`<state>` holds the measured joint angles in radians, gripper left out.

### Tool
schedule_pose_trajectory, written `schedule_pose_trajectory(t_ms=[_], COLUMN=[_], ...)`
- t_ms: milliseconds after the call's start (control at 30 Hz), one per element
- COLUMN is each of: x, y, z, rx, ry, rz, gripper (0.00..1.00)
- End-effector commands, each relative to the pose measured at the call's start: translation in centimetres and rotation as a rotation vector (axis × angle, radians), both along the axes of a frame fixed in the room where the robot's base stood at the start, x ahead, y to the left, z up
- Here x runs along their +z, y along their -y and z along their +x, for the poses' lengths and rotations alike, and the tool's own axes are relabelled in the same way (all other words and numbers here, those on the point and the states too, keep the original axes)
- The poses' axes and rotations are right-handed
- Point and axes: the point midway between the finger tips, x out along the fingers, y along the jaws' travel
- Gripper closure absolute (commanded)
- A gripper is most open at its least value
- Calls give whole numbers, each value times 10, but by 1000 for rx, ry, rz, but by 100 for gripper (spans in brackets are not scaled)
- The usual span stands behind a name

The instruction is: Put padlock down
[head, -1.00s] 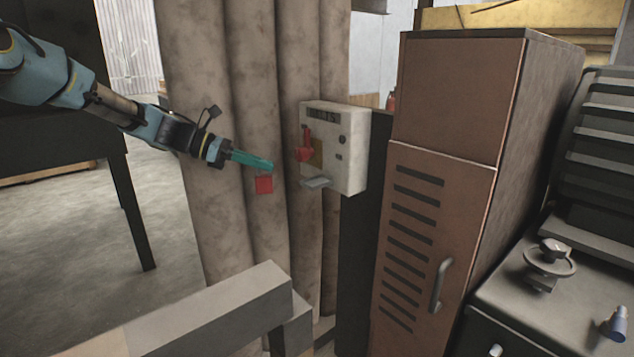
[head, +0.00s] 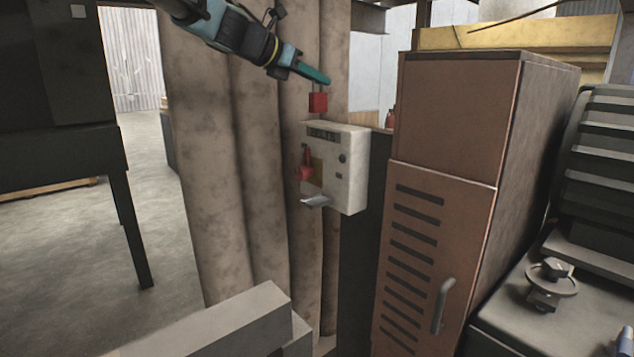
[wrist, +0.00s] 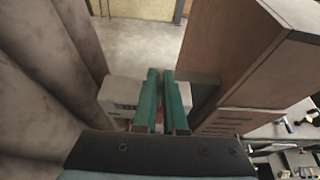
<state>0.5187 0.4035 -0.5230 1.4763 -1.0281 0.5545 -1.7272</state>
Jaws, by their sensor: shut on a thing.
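The red padlock (head: 318,102) hangs below the tip of my gripper (head: 313,73), which is shut on it by its shackle. The padlock is in the air, just above the top of the white control box (head: 345,165), in the head view. In the wrist view the green fingers of my gripper (wrist: 162,95) are close together and point out over the box (wrist: 118,98). The padlock itself is mostly hidden there. The box has a red switch handle (head: 306,168) and a small grey ledge (head: 316,201) low on its front.
Thick grey pipes (head: 225,180) stand behind and left of the box. A tall brown cabinet (head: 440,200) stands close on its right. A grey beam (head: 230,320) crosses the lower front. A workbench with a handwheel (head: 552,280) is at the right.

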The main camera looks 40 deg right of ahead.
Motion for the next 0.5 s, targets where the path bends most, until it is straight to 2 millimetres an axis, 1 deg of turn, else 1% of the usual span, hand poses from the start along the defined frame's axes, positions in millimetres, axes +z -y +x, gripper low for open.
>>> schedule_pose_trajectory(t_ms=[33,500], x=[-17,-139], y=[0,0], z=[1,0], rx=[0,-2], ry=[-6,-6], rz=[2,1], gripper=[100,100])
